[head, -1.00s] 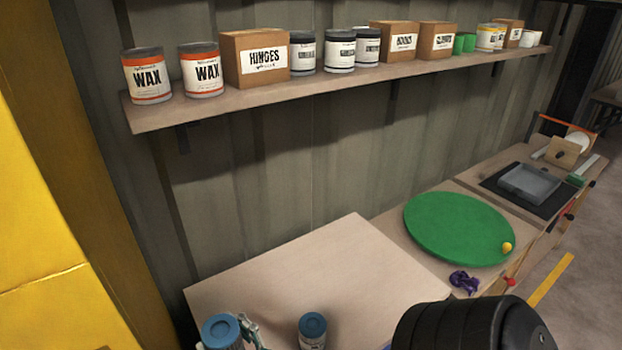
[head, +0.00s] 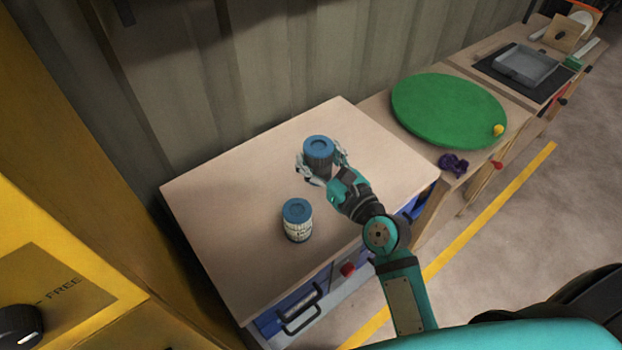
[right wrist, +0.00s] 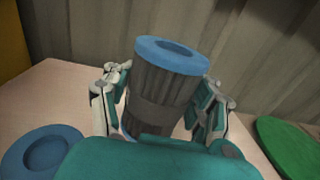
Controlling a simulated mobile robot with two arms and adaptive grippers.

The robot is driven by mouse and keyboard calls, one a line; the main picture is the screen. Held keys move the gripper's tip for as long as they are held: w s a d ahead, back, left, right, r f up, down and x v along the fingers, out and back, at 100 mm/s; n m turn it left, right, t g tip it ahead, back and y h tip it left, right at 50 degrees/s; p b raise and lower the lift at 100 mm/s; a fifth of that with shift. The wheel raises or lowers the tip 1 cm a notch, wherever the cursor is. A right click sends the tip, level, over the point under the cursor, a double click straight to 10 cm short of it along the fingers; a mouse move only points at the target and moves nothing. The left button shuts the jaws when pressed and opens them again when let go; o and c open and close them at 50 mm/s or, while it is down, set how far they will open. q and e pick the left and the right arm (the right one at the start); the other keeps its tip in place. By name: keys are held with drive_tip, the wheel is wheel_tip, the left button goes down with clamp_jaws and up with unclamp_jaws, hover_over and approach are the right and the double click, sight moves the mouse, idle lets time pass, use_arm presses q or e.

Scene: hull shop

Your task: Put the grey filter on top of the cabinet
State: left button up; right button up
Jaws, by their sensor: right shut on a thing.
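The grey filter (head: 318,158) is a dark pleated cylinder with blue ends. My right gripper (head: 322,172) is shut around its sides, over the back middle of the wooden-topped cabinet (head: 230,185). In the right wrist view the grey filter (right wrist: 163,95) stands nearly upright, slightly tilted, between the two fingers (right wrist: 160,105). Its lower end is hidden behind my gripper, so I cannot tell whether it touches the top. My left gripper is out of view.
A pale filter with a blue cap (head: 297,222) stands on the cabinet nearer the front. A green round board (head: 448,110), a purple crumpled item (head: 453,164) and a yellow ball (head: 498,130) lie on the bench to the right. The cabinet's left part is clear.

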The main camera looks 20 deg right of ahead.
drive_tip(key=shift+n+y, duration=0.6)
drive_tip(key=shift+y, duration=0.3)
drive_tip(key=w+f+b, duration=0.2)
drive_tip(key=w+f, duration=0.1)
drive_tip(key=w+f+b, duration=0.1)
drive_tip(key=shift+w+a+f, duration=0.2)
drive_tip(key=shift+a+f, duration=0.1)
drive_tip(key=shift+f, duration=0.05)
drive_tip(key=shift+f+b, duration=0.4)
drive_tip(key=shift+f, duration=0.2)
wheel_tip(320, 180, down, 3)
drive_tip(key=shift+f+b, duration=0.15)
drive_tip(key=shift+b, duration=0.8)
drive_tip(key=shift+f, duration=0.15)
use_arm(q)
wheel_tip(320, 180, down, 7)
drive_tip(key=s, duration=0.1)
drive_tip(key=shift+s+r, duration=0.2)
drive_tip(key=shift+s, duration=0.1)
